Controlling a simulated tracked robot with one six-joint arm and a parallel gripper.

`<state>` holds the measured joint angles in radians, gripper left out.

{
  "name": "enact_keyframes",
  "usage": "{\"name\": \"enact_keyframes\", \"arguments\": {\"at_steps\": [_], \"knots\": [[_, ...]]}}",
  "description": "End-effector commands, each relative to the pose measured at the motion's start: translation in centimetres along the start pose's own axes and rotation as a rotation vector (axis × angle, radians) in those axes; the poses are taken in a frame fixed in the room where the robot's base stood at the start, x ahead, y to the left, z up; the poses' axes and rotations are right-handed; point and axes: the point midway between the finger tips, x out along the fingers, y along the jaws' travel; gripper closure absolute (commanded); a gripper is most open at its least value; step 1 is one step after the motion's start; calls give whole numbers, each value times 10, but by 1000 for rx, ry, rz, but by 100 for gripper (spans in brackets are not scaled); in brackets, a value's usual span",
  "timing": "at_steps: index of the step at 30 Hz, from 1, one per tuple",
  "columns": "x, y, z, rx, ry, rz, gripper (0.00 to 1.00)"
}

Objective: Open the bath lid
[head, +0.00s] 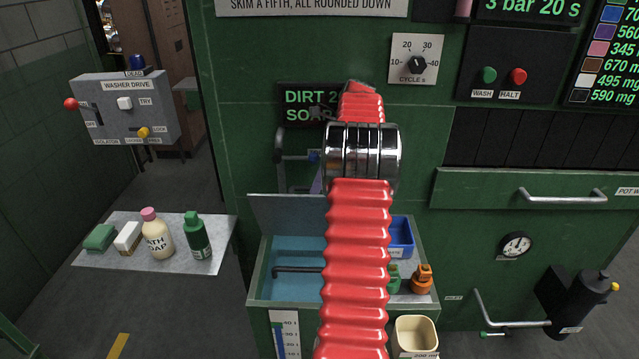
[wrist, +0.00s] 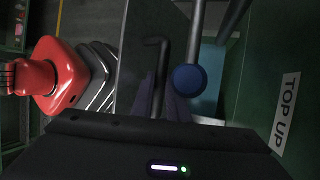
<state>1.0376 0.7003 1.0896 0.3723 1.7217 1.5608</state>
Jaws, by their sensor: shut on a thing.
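The bath (head: 257,287) is a green-rimmed tank with a blue-teal inside, left of my red arm in the head view. Its grey lid (head: 285,214) stands raised at the rear. In the wrist view a grey panel, which looks like the lid (wrist: 132,60), lies beside a dark bent handle (wrist: 160,62). My gripper (wrist: 162,104) is shut on this handle at its lower end, where the grip is partly hidden. In the head view my arm hides most of the gripper.
A grey tap pipe with a blue knob (wrist: 188,78) is close to the gripper by the TOP UP label (wrist: 286,113). A shelf (head: 110,259) with bottles stands left. A blue tray (head: 402,238) and an orange-brown bottle (head: 422,280) are right of my arm.

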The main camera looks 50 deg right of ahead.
Motion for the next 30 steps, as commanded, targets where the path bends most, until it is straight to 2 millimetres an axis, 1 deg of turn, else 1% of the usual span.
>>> {"name": "enact_keyframes", "arguments": {"at_steps": [1,2,3,10,20,26,30], "knots": [[6,-3,-3,6,3,4,100],[6,-3,-3,6,2,4,100],[6,-3,-3,5,2,5,84],[4,-2,-2,4,0,2,68],[1,-1,-1,2,-1,1,67],[-8,-2,1,1,-1,1,67],[-20,-3,3,-1,0,0,67]]}}
